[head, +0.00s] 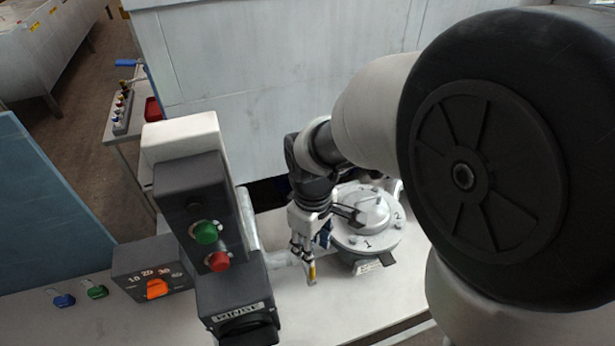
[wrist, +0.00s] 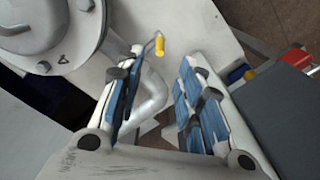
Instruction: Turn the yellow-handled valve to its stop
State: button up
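The yellow-handled valve shows as a yellow grip (head: 312,272) on a thin metal lever low in the head view's middle. The grip (wrist: 159,45) also shows in the wrist view, beyond and between the fingertips. A pale bent pipe (wrist: 152,98) shows behind it between the fingers. My gripper (head: 306,250) points down over the bench with its fingers close to the grip. In the wrist view my gripper (wrist: 160,75) is open, its two blue-padded fingers apart with a clear gap. I see no contact with the grip. The valve body is mostly hidden.
A round metal flanged vessel (head: 368,222) stands right of the gripper. A dark control box with a green button (head: 206,232) and red button (head: 219,261) stands to the left. An orange knob (head: 157,288) is further left. The bench front (head: 345,310) is clear.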

aim_at(311, 276)
notch_tip(311, 276, down, 15)
jog(key=b, duration=0.5)
jog(key=shift+f, duration=0.15)
grip_shut()
dwell(0.5)
